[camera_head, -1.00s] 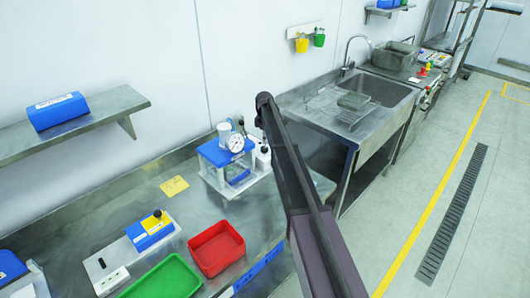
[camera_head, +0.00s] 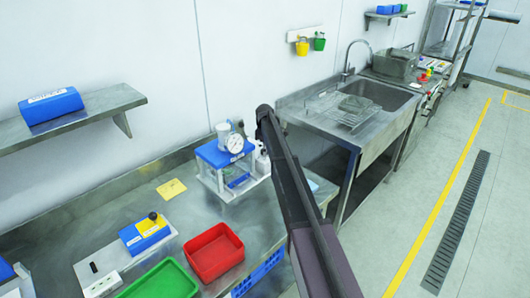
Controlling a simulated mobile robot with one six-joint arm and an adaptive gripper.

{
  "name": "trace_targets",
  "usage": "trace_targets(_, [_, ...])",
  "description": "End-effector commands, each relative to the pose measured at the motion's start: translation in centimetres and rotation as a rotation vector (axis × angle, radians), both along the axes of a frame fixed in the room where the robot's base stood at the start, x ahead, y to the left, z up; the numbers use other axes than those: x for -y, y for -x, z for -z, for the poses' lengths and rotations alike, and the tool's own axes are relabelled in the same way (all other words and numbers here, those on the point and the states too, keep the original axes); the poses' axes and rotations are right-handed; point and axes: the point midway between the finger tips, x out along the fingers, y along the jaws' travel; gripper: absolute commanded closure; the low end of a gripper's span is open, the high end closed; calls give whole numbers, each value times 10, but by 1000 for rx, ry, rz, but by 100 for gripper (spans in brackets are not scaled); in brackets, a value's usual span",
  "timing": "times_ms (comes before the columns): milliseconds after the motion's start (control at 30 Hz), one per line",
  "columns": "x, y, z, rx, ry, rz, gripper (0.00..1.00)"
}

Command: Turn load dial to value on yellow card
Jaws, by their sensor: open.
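A yellow card (camera_head: 171,188) lies flat on the steel bench; its writing is too small to read. To its right stands a blue-topped apparatus with clear sides (camera_head: 224,153), with a round white dial face (camera_head: 235,143) on it. The value on the dial cannot be read. A blue and white box with a dark knob on a yellow patch (camera_head: 147,231) sits nearer on the bench. I cannot tell for certain which is the load dial. My dark arm rises across the middle of the view, close to the apparatus's right side. My gripper does not show.
A red tray (camera_head: 214,252) and a green tray (camera_head: 162,281) lie at the bench's front. A wall shelf (camera_head: 78,120) with a blue box (camera_head: 51,106) hangs at left. A sink unit (camera_head: 378,95) stands to the right. Open floor lies at far right.

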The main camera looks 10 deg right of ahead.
Motion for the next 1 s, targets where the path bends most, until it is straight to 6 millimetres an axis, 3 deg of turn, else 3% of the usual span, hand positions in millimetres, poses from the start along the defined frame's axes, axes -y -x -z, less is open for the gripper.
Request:
trace_targets(200, [0, 0, 0, 0, 0, 0, 13])
trace_targets(267, [0, 0, 0, 0, 0, 0, 27])
trace_targets(400, [0, 0, 0, 0, 0, 0, 69])
trace_targets(500, [0, 0, 0, 0, 0, 0, 95])
trace_targets(1000, [0, -1, 0, 3, 1, 69, 95])
